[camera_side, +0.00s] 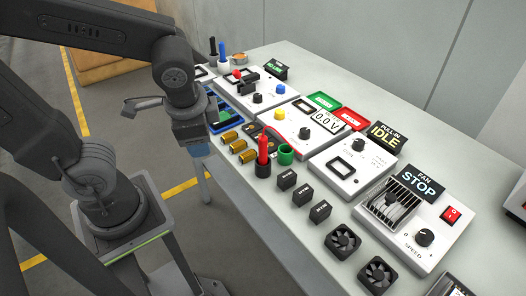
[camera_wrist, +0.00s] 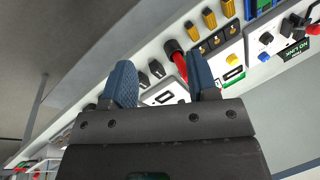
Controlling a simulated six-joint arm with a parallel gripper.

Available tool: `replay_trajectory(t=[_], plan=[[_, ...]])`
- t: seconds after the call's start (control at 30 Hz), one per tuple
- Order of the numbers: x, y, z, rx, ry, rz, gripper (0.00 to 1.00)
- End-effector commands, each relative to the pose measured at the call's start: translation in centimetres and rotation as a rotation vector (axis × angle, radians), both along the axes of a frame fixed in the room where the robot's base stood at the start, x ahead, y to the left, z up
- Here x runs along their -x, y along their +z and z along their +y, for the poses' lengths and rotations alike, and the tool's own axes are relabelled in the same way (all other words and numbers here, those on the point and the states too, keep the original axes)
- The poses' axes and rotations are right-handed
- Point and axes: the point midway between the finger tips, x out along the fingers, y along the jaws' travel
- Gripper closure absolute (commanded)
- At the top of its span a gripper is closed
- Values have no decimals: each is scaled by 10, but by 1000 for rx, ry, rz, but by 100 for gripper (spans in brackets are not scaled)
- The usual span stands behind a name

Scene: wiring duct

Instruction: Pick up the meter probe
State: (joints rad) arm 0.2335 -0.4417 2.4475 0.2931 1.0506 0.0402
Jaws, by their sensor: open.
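The meter probe (camera_side: 263,150) looks to be the red upright piece near the front edge of the bench, beside a green cup (camera_side: 286,154). In the wrist view the red probe (camera_wrist: 178,60) shows just beyond my right-hand finger, which partly covers it. My gripper (camera_side: 200,150) is at the left of the bench edge in the side view, apart from the probe. In the wrist view my gripper (camera_wrist: 161,75) has its two blue fingers spread wide with nothing held between them.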

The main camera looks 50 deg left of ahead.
Motion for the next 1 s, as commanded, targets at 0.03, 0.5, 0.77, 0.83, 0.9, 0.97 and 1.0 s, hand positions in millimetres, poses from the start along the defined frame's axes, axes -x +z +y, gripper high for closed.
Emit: replay_trajectory(t=[0.03,0.5,0.77,0.83,0.9,0.97,1.0], plan=[[2,-13,-1,-91,-94,87,46],[-30,-73,-18,-1115,-933,519,46],[-50,-97,-69,-1617,-1258,501,46],[-52,-101,-78,-1690,-1300,485,46],[-53,-103,-83,-1732,-1324,475,46],[-55,-104,-83,-1750,-1332,473,46],[-59,-104,-82,-1755,-1334,471,46]])
